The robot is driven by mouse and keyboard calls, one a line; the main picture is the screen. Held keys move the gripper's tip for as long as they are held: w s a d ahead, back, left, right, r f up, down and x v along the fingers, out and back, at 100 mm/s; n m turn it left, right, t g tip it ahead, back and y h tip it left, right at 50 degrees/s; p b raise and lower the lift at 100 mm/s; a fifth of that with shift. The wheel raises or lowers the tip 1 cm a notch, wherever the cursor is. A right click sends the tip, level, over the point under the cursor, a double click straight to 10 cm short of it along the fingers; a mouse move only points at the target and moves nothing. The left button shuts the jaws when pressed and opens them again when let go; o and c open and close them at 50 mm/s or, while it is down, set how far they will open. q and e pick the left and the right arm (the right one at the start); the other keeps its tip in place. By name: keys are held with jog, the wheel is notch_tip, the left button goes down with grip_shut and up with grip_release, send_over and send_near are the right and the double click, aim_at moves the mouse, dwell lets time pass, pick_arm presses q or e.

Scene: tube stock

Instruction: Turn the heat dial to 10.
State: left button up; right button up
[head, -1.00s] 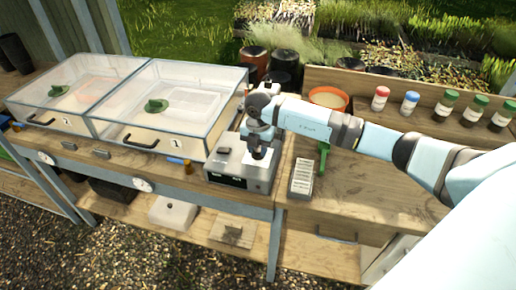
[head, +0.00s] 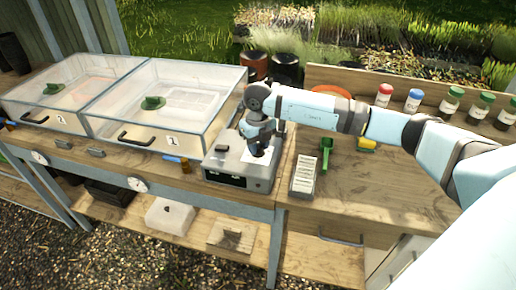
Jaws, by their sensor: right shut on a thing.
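The grey control box (head: 222,166) stands on the wooden bench to the right of the clear propagator cases. My right gripper (head: 258,152) points down over the top of this box, and its wrist hides most of what is between the fingers. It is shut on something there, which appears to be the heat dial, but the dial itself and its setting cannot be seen. The left gripper is not in view.
Two clear lidded cases (head: 160,104) fill the bench at left. A white labelled block (head: 304,176) and a green scoop (head: 326,150) lie close right of the box. Several capped bottles (head: 414,100) stand on the back shelf. The right bench top is mostly clear.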

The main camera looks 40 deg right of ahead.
jog(key=n+b, duration=0.1)
jog(key=n, duration=0.2)
jog(key=shift+f, duration=0.1)
jog(key=n+b, duration=0.1)
jog(key=n, duration=0.1)
jog(key=shift+n+b, duration=0.3)
jog(key=shift+b, duration=0.1)
jog(key=n+b, duration=0.1)
jog(key=n, duration=0.2)
jog(key=shift+n+b, duration=0.3)
jog(key=shift+b, duration=0.05)
jog(key=n+b, duration=0.1)
jog(key=n, duration=0.1)
jog(key=shift+n, duration=0.4)
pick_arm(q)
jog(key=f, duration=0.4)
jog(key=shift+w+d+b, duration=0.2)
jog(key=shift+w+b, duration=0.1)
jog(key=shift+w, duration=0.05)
pick_arm(e)
jog(key=shift+n, duration=0.5)
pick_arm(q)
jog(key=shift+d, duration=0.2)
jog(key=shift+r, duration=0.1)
pick_arm(e)
jog(key=o, duration=0.9)
jog(key=shift+o, duration=0.2)
jog(key=shift+r, duration=0.2)
